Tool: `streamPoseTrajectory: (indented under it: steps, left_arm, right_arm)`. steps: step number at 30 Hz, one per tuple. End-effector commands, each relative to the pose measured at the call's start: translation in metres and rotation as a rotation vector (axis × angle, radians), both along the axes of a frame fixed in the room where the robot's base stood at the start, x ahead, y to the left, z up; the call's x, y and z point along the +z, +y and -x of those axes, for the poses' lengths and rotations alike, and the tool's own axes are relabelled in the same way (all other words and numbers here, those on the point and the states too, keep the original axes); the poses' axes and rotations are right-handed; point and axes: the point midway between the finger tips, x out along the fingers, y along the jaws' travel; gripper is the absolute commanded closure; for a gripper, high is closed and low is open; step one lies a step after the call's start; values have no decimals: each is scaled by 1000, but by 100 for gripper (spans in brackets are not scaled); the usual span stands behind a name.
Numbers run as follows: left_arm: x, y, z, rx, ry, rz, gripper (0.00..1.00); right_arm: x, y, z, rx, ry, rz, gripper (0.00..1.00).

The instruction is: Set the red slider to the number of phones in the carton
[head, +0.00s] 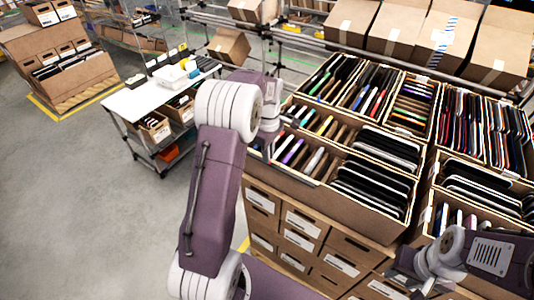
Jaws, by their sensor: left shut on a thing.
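Open cartons stand tilted on a brown drawer cabinet. One carton (318,181) in the middle holds slim phone-like items in several compartments, with dark ones at its front right. I cannot make out a red slider. My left gripper (266,138) is at the left edge of this carton, mostly hidden by its own wrist. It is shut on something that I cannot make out. My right gripper (402,272) is low at the right, in front of the cabinet drawers. Its fingers are too dark and small to tell open from shut.
More filled cartons (487,128) stand to the right, and closed boxes (445,40) line the rack behind. A white table (150,97) with bins stands at the left back. Grey floor (90,190) is clear at the left.

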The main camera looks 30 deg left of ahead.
Motion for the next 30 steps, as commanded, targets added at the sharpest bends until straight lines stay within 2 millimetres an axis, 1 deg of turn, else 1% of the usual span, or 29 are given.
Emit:
streamPoseTrajectory:
  steps: [6,10,12,14,22,23,24,25,30]
  left_arm:
    - [0,-49,4,-6,2,1,100]
    - [0,-71,5,-4,1,1,100]
    - [-1,-77,6,-4,1,0,100]
    - [-1,-79,6,-2,1,0,100]
    - [-1,-80,6,0,1,0,100]
    - [-1,-80,6,0,1,1,81]
    - [-1,-80,6,0,1,1,70]
    - [-1,-80,6,-1,1,1,67]
    - [0,-79,6,-1,0,0,67]
  right_arm:
    - [-1,0,0,0,0,0,61]
    - [0,0,0,0,0,0,61]
    - [0,0,0,0,0,0,61]
    - [0,0,0,0,0,0,61]
    - [0,0,0,0,0,0,61]
    - [0,0,0,0,0,0,61]
    - [0,0,0,0,0,0,61]
    - [0,0,0,0,0,0,61]
    - [0,0,0,0,0,0,61]
